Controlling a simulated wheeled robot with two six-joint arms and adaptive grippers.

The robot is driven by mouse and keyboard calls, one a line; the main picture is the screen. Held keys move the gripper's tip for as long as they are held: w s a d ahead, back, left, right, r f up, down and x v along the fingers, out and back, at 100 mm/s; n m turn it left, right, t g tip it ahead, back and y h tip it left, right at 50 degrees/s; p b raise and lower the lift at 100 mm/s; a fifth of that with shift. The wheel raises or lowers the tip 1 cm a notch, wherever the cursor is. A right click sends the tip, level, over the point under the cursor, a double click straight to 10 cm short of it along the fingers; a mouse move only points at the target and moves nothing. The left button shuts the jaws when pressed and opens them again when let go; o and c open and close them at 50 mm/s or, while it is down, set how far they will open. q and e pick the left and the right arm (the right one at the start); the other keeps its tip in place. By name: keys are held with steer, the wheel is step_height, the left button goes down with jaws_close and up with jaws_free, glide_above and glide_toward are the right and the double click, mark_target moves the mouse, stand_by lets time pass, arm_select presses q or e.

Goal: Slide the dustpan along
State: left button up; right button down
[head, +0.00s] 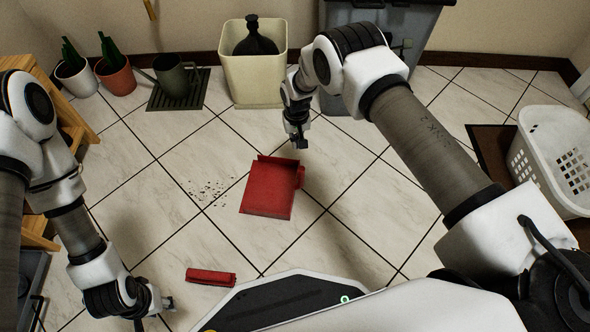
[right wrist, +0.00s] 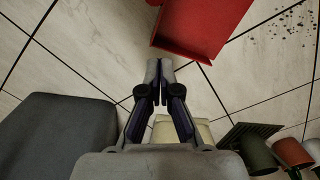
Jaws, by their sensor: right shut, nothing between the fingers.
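The red dustpan (head: 270,190) lies on the tiled floor near the middle of the head view. Its raised back edge is toward the wall, and a short red part juts out on its right side. It also shows at the top of the right wrist view (right wrist: 205,28). My right gripper (head: 302,144) is shut and empty, just beyond the dustpan's back right corner. In the right wrist view its fingertips (right wrist: 159,68) meet, with a gap in the picture to the dustpan. My left gripper (head: 168,303) is low at the left, apart from the dustpan; its fingers are too small to read.
Dark crumbs (head: 211,190) lie left of the dustpan. A red brush-like object (head: 211,277) lies nearer me. A cream bin (head: 253,84), a grey bin (head: 420,40) and potted plants (head: 116,76) line the wall. A white basket (head: 553,160) stands right. Floor around the dustpan is mostly clear.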

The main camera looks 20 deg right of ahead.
mark_target(300, 174)
step_height(300, 174, down, 11)
steer(key=b, duration=0.6)
steer(key=s, duration=0.2)
steer(key=s+r, duration=0.1)
steer(key=shift+s+a+r, duration=0.1)
steer(key=shift+s+a, duration=0.1)
steer(key=shift+s, duration=0.2)
steer(key=shift+s+p, duration=0.7)
steer(key=shift+s, duration=0.2)
steer(key=shift+s+a+r, duration=0.1)
steer(key=shift+s+r, duration=0.05)
steer(key=shift+s, duration=0.15)
steer(key=shift+f, duration=0.2)
steer(key=shift+w+r, duration=0.1)
steer(key=shift+w, duration=0.05)
